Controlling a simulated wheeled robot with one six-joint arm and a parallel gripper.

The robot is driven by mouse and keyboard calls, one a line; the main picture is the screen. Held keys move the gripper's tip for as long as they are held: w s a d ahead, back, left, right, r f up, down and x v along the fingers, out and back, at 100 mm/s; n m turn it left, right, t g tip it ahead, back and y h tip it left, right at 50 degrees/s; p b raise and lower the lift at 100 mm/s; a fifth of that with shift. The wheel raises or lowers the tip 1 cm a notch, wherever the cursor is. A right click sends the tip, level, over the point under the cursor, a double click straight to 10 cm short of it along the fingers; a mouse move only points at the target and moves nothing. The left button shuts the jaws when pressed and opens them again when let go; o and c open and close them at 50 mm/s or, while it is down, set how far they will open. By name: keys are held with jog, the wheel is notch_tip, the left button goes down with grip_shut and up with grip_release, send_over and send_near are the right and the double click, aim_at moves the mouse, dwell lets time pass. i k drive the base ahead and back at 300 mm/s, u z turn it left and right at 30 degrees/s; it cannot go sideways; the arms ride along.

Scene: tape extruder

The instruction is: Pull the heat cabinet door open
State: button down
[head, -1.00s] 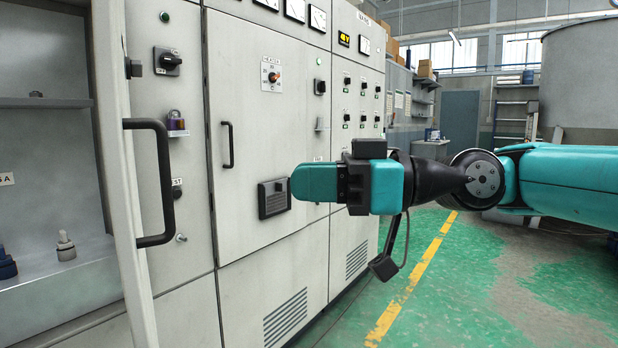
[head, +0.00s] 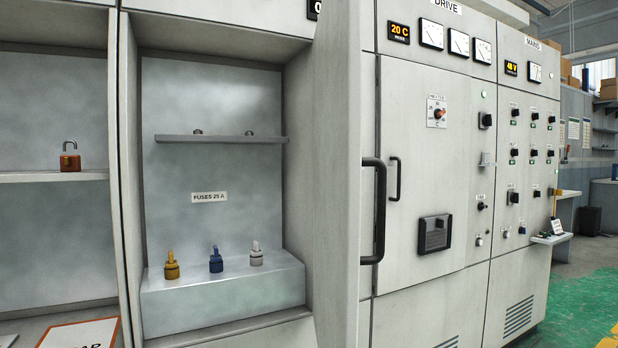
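A pale grey cabinet door (head: 337,180) stands swung outward, seen nearly along its edge, with a black bar handle (head: 375,211) on its right side. To its left is an open compartment (head: 215,110) labelled "FUSES 25 A". No nameplate reading "heat" is legible, so I take this door as the heat cabinet's without being certain. To its right the DRIVE cabinet door (head: 410,160) is shut, with a smaller black handle (head: 395,179). My gripper and arm are not in the head view now.
Yellow, blue and white fuse-like pieces (head: 215,262) stand on a ledge in the compartment, under a narrow shelf (head: 222,138). A red padlock (head: 70,157) sits on a shelf at far left. The MAINS cabinet (head: 520,200) and green floor (head: 575,300) are at right.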

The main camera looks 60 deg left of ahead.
aim_at(338, 161)
jog(key=k, duration=0.25)
jog(key=z, duration=0.75)
jog(key=i, duration=0.75)
jog(key=u, duration=2)
